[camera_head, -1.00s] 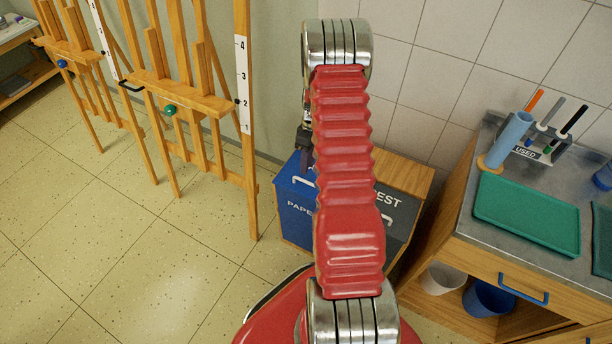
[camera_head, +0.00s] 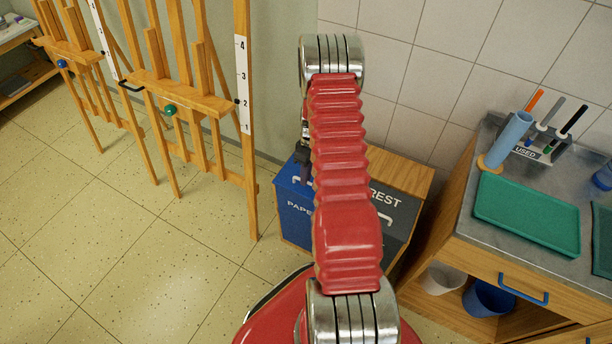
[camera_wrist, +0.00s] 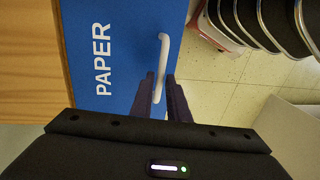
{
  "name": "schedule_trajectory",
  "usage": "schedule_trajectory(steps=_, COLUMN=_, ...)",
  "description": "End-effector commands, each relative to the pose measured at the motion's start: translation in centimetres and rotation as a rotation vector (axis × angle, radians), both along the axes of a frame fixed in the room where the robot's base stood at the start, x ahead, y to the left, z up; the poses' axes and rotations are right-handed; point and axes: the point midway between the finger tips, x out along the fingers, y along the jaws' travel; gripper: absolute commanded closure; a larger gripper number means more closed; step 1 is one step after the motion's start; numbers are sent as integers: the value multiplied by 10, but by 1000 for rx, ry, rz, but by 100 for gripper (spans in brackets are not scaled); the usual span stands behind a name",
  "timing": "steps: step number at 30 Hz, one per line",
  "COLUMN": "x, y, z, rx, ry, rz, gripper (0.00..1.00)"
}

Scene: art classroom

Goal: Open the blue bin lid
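The blue bin lid (camera_wrist: 125,50), lettered PAPER, fills the upper middle of the wrist view, and its white bar handle (camera_wrist: 162,55) stands out from it. The lid looks shut. My gripper (camera_wrist: 160,76) is open, with its two dark fingers on either side of the handle's lower part in that view. I cannot tell whether they touch it. In the head view the blue bin (camera_head: 293,218) stands behind my red arm, which hides part of it. My gripper shows there only as a dark piece above the lid.
A grey lid (camera_head: 398,212) lettered REST sits right of the blue one in the same wooden cabinet (camera_head: 403,174). A wooden easel (camera_head: 244,130) stands close on the left. A counter (camera_head: 470,215) with a green tray (camera_head: 527,212) is on the right. Floor is clear at front left.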

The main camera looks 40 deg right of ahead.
Motion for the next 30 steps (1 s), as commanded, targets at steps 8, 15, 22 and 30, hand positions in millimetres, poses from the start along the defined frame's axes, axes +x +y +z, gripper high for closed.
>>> schedule_trajectory(steps=8, x=0, y=0, z=0, rx=0, ry=0, rz=0, gripper=100)
schedule_trajectory(steps=15, x=0, y=0, z=0, rx=0, ry=0, rz=0, gripper=100)
schedule_trajectory(steps=22, x=0, y=0, z=0, rx=0, ry=0, rz=0, gripper=100)
schedule_trajectory(steps=30, x=4, y=2, z=4, rx=20, ry=7, rz=8, gripper=100)
